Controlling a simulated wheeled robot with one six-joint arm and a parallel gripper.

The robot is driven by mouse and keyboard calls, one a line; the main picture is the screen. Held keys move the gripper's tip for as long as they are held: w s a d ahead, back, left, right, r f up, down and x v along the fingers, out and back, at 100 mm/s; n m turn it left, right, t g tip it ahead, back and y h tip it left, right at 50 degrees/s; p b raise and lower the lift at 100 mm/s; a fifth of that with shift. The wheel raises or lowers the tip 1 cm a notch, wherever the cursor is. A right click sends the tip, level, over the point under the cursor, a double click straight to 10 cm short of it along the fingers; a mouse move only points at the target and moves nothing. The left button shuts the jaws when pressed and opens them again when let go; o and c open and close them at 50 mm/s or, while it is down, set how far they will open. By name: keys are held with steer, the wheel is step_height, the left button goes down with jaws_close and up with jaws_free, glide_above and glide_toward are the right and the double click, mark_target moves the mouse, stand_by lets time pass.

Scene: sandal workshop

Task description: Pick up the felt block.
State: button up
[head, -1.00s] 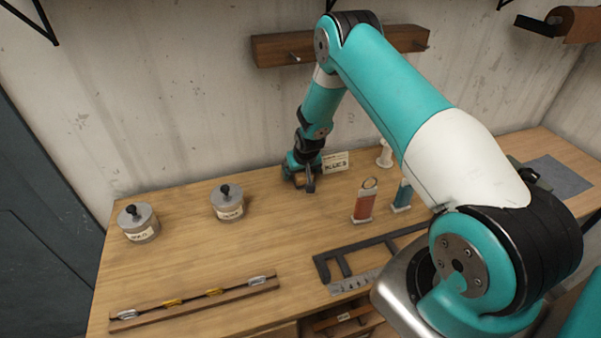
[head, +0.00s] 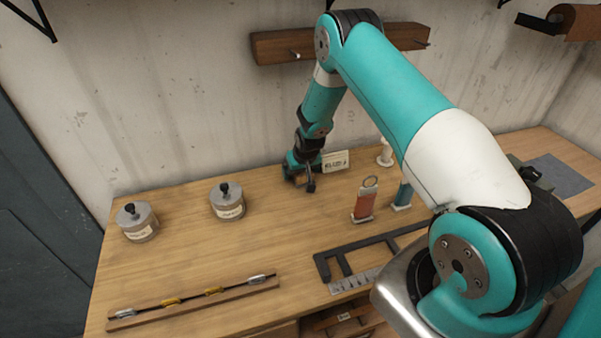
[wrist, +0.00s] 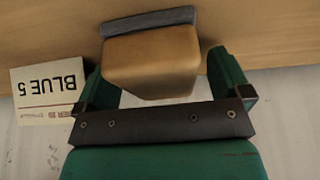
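The felt block, a tan wooden block (wrist: 152,65) with a grey layer (wrist: 150,20) along one side, lies between the fingers of my gripper (wrist: 160,66) in the wrist view. One green finger is on each side of it. A narrow gap shows at the right finger; at the left finger I cannot tell if there is contact. In the head view my gripper (head: 300,184) is low over the back of the bench, by the wall, and mostly hides the block.
A card reading BLUE 5 (wrist: 48,84) stands close beside the gripper. Two lidded jars (head: 227,201) (head: 137,222) stand to the left, an orange-handled tool (head: 364,203) to the right. A rack (head: 195,302) and dark frame (head: 345,262) lie in front. Bench between is clear.

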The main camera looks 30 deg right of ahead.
steer(key=c, duration=1)
steer(key=shift+r, duration=0.15)
steer(key=shift+r+p, duration=0.15)
steer(key=shift+p, duration=0.25)
step_height(320, 180, up, 10)
steer(key=b, duration=0.4)
